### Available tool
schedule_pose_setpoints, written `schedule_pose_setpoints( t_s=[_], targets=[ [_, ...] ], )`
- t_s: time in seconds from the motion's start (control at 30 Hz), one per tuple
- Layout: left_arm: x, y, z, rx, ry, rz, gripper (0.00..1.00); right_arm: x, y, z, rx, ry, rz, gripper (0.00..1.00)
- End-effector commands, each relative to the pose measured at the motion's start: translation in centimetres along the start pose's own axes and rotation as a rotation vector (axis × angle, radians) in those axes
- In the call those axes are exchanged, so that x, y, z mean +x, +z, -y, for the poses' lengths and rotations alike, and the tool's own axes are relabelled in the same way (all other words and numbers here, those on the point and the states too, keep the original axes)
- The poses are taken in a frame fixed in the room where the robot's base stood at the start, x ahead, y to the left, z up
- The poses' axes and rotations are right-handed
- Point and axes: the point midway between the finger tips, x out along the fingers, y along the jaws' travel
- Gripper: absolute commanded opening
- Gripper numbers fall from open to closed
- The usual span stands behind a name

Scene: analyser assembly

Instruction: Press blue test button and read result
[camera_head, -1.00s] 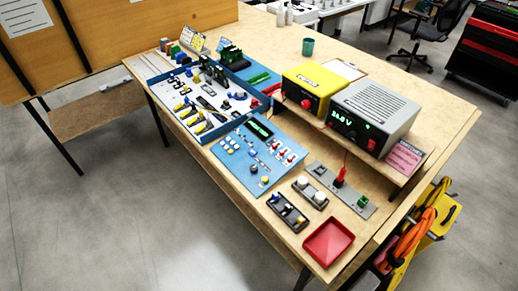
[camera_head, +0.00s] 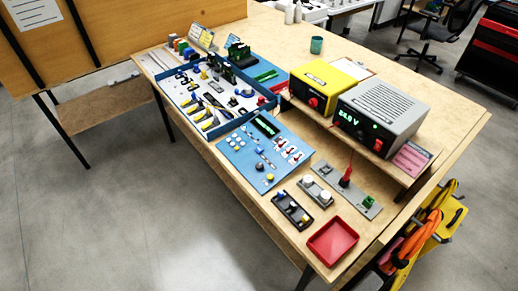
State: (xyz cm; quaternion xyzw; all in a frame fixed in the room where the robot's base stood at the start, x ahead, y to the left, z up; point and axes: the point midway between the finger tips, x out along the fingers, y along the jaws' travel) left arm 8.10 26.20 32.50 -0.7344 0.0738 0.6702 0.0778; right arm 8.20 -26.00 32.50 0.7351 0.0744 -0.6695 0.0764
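A blue panel (camera_head: 238,155) lies on the wooden bench and carries a dark display (camera_head: 265,125), whose reading is too small to make out. A group of pale round buttons (camera_head: 236,142) sits on its left part. A dark knob (camera_head: 259,166) and a yellowish round control (camera_head: 270,178) sit near its front. A black strip (camera_head: 291,210) with several round controls lies in front of the panel; their colours are hard to tell. I cannot tell which control is the blue test button. Neither of my grippers shows.
A blue-edged tray (camera_head: 190,122) of tools lies left of the panel. A yellow box (camera_head: 328,85) and a grey power supply (camera_head: 379,115) with green digits stand on a raised shelf. A red tray (camera_head: 332,242) lies near the bench's front corner. Floor at left is clear.

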Motion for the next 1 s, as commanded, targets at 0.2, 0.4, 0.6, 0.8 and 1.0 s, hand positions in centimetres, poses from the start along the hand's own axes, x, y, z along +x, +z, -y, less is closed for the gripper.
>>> schedule_pose_setpoints(
  t_s=[0.2,0.4,0.6,0.8,1.0],
  targets=[
    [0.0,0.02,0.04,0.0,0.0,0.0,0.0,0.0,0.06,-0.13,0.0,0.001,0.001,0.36],
    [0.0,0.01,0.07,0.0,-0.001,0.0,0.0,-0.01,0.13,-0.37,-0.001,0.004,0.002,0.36],
    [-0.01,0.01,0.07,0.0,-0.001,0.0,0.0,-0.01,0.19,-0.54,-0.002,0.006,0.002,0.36],
    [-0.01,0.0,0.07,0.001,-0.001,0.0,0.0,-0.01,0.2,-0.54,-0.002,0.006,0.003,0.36],
    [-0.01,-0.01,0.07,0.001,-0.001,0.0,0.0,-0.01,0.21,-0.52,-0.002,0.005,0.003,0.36]
  ],
)
